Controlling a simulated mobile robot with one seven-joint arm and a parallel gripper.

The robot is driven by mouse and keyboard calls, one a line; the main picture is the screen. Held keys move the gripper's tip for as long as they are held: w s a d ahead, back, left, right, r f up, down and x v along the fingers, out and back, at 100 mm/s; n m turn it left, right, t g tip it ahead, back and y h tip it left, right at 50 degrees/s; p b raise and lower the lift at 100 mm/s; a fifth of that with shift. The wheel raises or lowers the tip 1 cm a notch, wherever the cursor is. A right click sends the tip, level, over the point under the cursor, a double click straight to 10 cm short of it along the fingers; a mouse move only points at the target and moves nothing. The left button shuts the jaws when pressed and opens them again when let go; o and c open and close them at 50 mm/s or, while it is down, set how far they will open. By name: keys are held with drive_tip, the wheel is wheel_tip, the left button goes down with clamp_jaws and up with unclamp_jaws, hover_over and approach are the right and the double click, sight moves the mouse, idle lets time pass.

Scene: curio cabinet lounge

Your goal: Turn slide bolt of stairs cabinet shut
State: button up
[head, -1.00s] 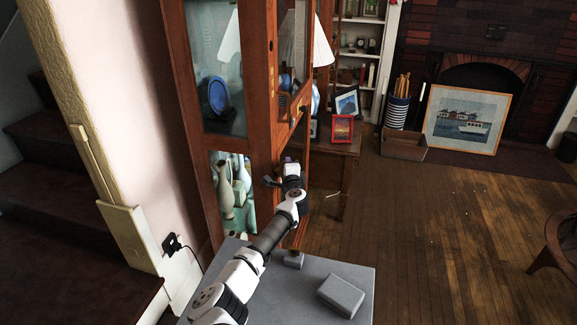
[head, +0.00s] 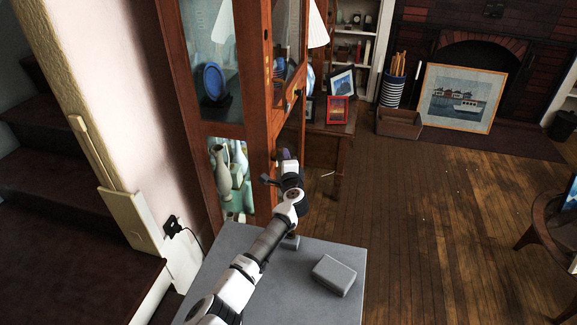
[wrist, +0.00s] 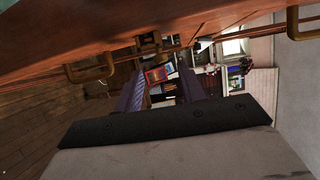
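The stairs cabinet (head: 258,133) is a tall reddish wooden case with glass panes, beside the staircase in the head view. A small dark and brassy fitting (head: 297,94) sits on its right-hand face; I cannot tell whether it is the slide bolt. In the wrist view the cabinet's wood (wrist: 150,47) crosses the top, with a brass loop-shaped fitting (wrist: 92,71) at left and another (wrist: 300,22) at right. My gripper (head: 286,155) is below the dark fitting, close to the cabinet's right side. In the wrist view its two purplish fingers (wrist: 162,90) stand apart with nothing visible between them.
A wooden side table (head: 322,133) with a red picture frame (head: 339,110) stands behind my gripper. Stairs (head: 60,235) and a wall outlet (head: 172,227) are left. A framed boat picture (head: 461,98) leans by the fireplace. Open wood floor (head: 430,220) lies right.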

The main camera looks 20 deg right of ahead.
drive_tip(key=p+v, duration=0.3)
drive_tip(key=v, duration=0.4)
drive_tip(key=shift+s, duration=0.2)
drive_tip(key=shift+a, duration=0.1)
